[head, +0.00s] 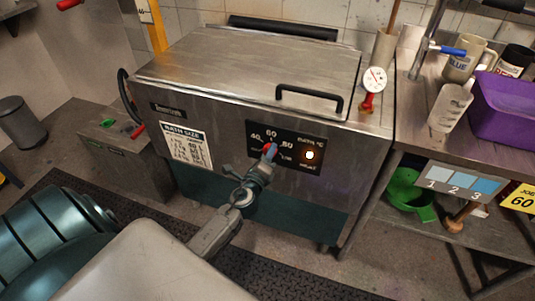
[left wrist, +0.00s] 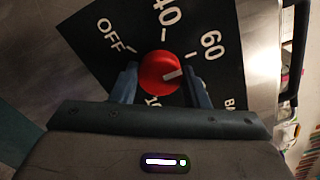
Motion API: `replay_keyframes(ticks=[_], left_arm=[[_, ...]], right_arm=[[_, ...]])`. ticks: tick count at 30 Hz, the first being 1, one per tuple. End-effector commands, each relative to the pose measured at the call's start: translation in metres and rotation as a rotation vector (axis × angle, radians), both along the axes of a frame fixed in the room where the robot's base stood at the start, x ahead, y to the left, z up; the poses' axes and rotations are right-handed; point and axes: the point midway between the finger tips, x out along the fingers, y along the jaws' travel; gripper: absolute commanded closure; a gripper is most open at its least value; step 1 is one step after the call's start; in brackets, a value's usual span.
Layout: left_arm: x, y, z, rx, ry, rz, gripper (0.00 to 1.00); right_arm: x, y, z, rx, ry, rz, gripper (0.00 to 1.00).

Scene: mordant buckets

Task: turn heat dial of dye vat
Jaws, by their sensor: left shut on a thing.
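The dye vat (head: 230,95) is a steel box with its lid shut. Its black heat panel (head: 287,133) bears numbers such as 40, 60 and 80, and shows OFF in the left wrist view (left wrist: 110,40). My left gripper (head: 268,153) is shut on the red heat dial (head: 267,147), with one finger on each side of it. In the left wrist view the dial (left wrist: 158,72) has a white pointer line directed right and slightly up, below the 60 mark. The right finger hides part of the scale. My right gripper is not in view.
A gauge (head: 374,80) stands on the vat's right end.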

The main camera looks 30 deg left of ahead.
Motion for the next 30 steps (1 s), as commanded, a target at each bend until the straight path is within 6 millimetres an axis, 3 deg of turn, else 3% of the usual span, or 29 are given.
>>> replay_keyframes(ticks=[13,14,17,26,30], left_arm=[[-0.001,0.000,-0.002,0.008,0.006,-0.001,0.81],[-0.001,0.000,-0.002,0.008,0.006,-0.001,0.57],[-0.001,0.000,-0.002,0.008,0.006,0.000,0.37],[-0.001,0.000,-0.001,0.008,0.003,0.000,0.37],[-0.013,-0.003,-0.003,0.008,0.005,-0.001,0.37]], right_arm=[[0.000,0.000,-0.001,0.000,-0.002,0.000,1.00],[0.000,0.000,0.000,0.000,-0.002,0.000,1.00],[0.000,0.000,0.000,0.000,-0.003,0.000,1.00],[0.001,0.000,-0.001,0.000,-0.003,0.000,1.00],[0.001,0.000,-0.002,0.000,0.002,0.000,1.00]])
